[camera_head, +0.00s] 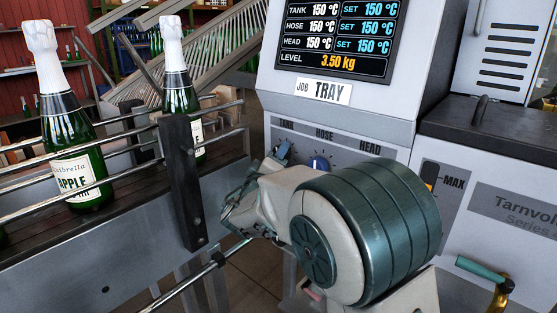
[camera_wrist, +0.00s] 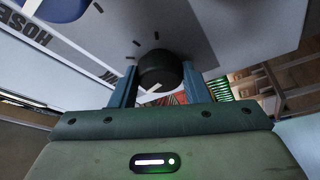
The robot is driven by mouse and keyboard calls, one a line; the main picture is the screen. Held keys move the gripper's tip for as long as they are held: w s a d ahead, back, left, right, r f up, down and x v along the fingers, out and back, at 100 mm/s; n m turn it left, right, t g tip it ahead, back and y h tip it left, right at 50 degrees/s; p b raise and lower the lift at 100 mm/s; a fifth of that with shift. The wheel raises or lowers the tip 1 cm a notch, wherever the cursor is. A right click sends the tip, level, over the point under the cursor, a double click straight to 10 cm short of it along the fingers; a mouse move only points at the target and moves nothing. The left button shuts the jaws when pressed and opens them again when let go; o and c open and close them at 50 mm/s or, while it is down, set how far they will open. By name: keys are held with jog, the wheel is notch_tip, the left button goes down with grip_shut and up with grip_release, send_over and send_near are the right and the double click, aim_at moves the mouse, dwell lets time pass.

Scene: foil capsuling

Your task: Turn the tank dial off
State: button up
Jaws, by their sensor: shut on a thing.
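The tank dial (camera_wrist: 157,68) is a round black knob with a white mark, seen on the grey panel in the wrist view. My gripper (camera_wrist: 158,78) has its two blue fingers on either side of this knob and is shut on it. In the head view my gripper (camera_head: 282,150) reaches the panel just below the TANK label, and the tank dial is hidden behind it. The display (camera_head: 335,37) reads TANK 150 °C, SET 150 °C.
The blue hose dial (camera_head: 319,163) sits just right of my gripper; it also shows in the wrist view (camera_wrist: 50,8). Bottles (camera_head: 72,130) stand on the railed conveyor at left. A lever with a green grip (camera_head: 482,271) sticks out at lower right.

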jog(key=n+g+p, duration=0.2)
jog(key=n+p, duration=0.3)
jog(key=p, duration=0.1)
jog(key=n+g+p, duration=0.3)
jog(key=n+p, duration=0.3)
jog(key=r+n+g+h+p, duration=0.1)
jog(key=n+g+p, duration=0.1)
jog(key=n+p, duration=0.4)
jog(key=shift+w+a+g+p, duration=0.1)
jog(key=shift+a+g+p, duration=0.05)
jog(key=shift+g+p, duration=0.2)
jog(key=shift+f+n, duration=0.1)
jog(key=shift+n, duration=0.2)
jog(key=o, duration=1)
jog(key=v, duration=1.4)
jog(key=shift+f, duration=0.1)
